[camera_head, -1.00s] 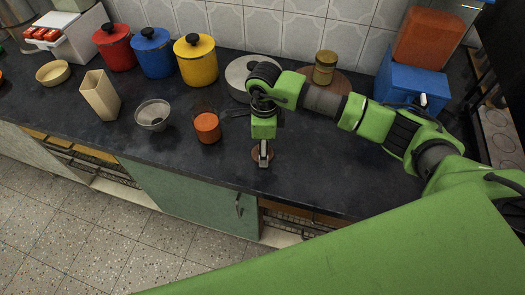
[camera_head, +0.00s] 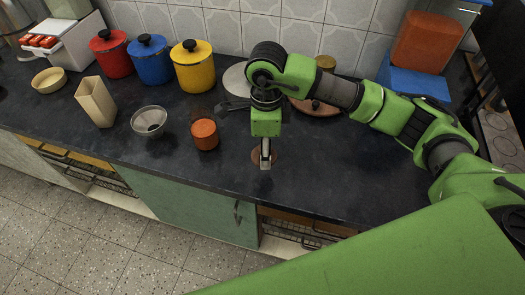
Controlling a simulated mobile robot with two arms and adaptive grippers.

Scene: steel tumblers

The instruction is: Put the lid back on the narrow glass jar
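A glass jar with orange contents (camera_head: 204,134) stands upright on the dark counter, left of my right gripper. Its clear upper part is faint and I see no lid on it. A small brown disc (camera_head: 257,157), which looks like the lid, is at my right gripper's (camera_head: 265,160) fingertips near the counter's front edge. The gripper points straight down, and its fingers cover the disc's middle. Whether they are shut on the disc or just over it cannot be told. My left gripper is not in view.
A steel bowl or funnel (camera_head: 149,120) and a beige open container (camera_head: 96,101) stand to the left. Red (camera_head: 112,55), blue (camera_head: 152,57) and yellow (camera_head: 194,68) canisters line the back. A brown round board (camera_head: 318,108) lies behind my arm. The front right counter is clear.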

